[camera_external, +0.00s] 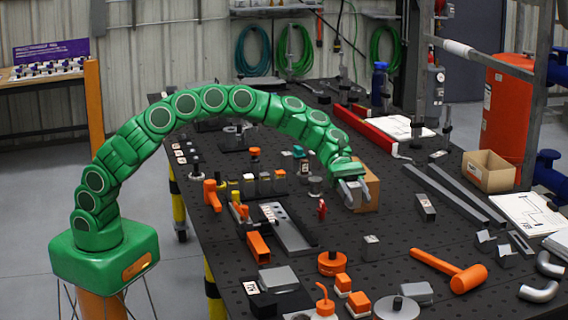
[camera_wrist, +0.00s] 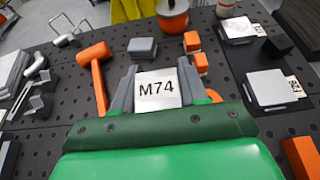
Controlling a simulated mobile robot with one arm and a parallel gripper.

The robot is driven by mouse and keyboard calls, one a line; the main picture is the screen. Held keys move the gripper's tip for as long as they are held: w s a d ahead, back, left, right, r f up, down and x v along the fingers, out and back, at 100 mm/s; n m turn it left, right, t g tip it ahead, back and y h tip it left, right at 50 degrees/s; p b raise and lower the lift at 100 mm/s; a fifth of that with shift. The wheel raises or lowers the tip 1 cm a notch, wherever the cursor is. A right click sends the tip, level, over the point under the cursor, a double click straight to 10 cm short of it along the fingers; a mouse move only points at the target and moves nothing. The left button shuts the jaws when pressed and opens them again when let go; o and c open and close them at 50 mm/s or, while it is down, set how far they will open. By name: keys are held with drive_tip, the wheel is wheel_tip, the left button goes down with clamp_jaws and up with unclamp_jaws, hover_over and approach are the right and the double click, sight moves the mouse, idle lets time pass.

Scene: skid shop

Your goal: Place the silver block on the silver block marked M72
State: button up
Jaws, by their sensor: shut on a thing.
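My gripper (camera_external: 352,196) is above the right part of the dark table. I cannot read M72 on any block. A small silver block (camera_external: 371,247) with a faint mark stands on the table just in front of my gripper in the external view. A grey block (camera_external: 418,292) lies near the front edge; a grey block also shows in the wrist view (camera_wrist: 142,48).
A brown box (camera_external: 370,188) is right beside my gripper. An orange mallet (camera_external: 450,270) lies to the right, also in the wrist view (camera_wrist: 96,70). Orange blocks (camera_external: 358,302) and a long silver plate (camera_external: 285,226) crowd the near and left areas. Long dark bars (camera_external: 455,195) lie at right.

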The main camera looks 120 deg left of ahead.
drive_tip(key=w+a+f, duration=0.1)
drive_tip(key=w+f, duration=0.4)
drive_tip(key=f, duration=0.4)
drive_tip(key=shift+w+a+f, duration=0.2)
drive_tip(key=shift+w+a, duration=0.1)
drive_tip(key=shift+a, duration=0.05)
idle(0.3)
drive_tip(key=shift+f, duration=0.15)
drive_tip(key=o, duration=1.2)
drive_tip(key=shift+s+a+r, duration=0.1)
drive_tip(key=shift+a+r, duration=0.05)
drive_tip(key=shift+r, duration=0.1)
drive_tip(key=v, duration=1.1)
drive_tip(key=shift+s+a, duration=0.2)
drive_tip(key=shift+s, duration=0.05)
